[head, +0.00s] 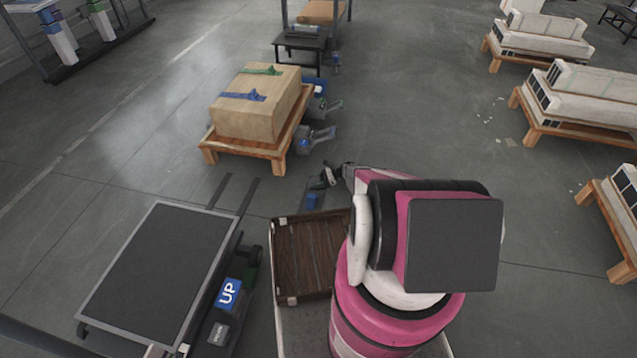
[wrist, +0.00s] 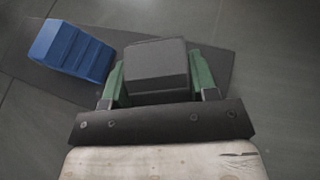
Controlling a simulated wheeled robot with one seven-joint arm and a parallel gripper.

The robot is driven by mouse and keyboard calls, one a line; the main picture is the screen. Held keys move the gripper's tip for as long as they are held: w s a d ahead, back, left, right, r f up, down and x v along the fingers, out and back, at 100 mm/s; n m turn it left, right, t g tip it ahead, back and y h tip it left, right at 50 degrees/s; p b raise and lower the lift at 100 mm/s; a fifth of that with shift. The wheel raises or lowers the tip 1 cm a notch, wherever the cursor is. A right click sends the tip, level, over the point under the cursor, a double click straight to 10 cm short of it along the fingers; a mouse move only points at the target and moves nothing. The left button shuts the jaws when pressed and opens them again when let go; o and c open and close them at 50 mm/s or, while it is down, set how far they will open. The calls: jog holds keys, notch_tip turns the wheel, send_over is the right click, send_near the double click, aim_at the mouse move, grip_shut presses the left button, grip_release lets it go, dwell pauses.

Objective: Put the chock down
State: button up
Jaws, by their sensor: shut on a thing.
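My gripper (wrist: 157,85) shows in the wrist view with its green fingers closed on either side of a dark grey block, which I take to be the chock (wrist: 157,62). The chock sits between the fingers, above a dark strip on the floor; I cannot tell whether it touches the strip. In the head view my gripper (head: 328,178) reaches out beyond the brown tray, and the chock is too small to make out there. A blue stepped block (wrist: 72,52) lies left of my gripper, partly on the dark strip, apart from the fingers.
The dark strip (wrist: 210,65) lies on the grey floor. A brown tray (head: 310,290) is near my arm. A wooden pallet (head: 245,148) with a cardboard box (head: 255,105) stands beyond. A lift table (head: 160,275) with an UP button (head: 228,293) is at left. Floor between is mostly clear.

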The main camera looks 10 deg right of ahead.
jog(key=shift+f, duration=0.15)
jog(key=o, duration=1.1)
